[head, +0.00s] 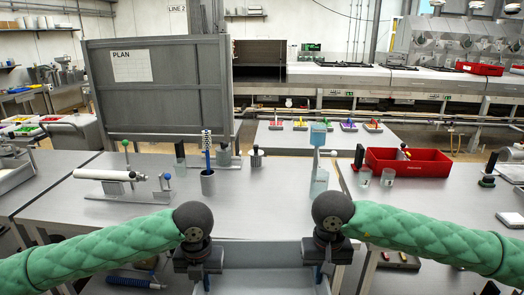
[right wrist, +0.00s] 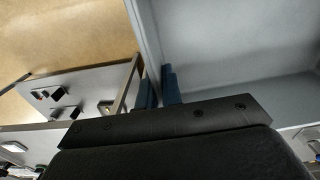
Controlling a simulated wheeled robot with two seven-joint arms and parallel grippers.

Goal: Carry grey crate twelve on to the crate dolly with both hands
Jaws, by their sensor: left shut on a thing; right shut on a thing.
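The grey crate (head: 264,252) is at the bottom middle of the head view, between my two grippers, with its near part cut off by the frame. No number on it can be read. My left gripper (head: 206,281) is shut on the crate's left side wall. My right gripper (head: 318,277) is shut on its right side wall. In the right wrist view, the blue fingers of the right gripper (right wrist: 160,88) straddle the wall of the crate (right wrist: 152,30). The inside that shows there looks empty. I cannot make out the crate dolly in either view.
A steel table (head: 140,207) lies ahead, bearing a grey cup (head: 208,184) with a blue-handled tool and a white cylinder on a stand (head: 105,174). A red bin (head: 408,163) stands on the right table. A grey plan board (head: 155,90) rises behind. Brown floor shows below in the wrist view.

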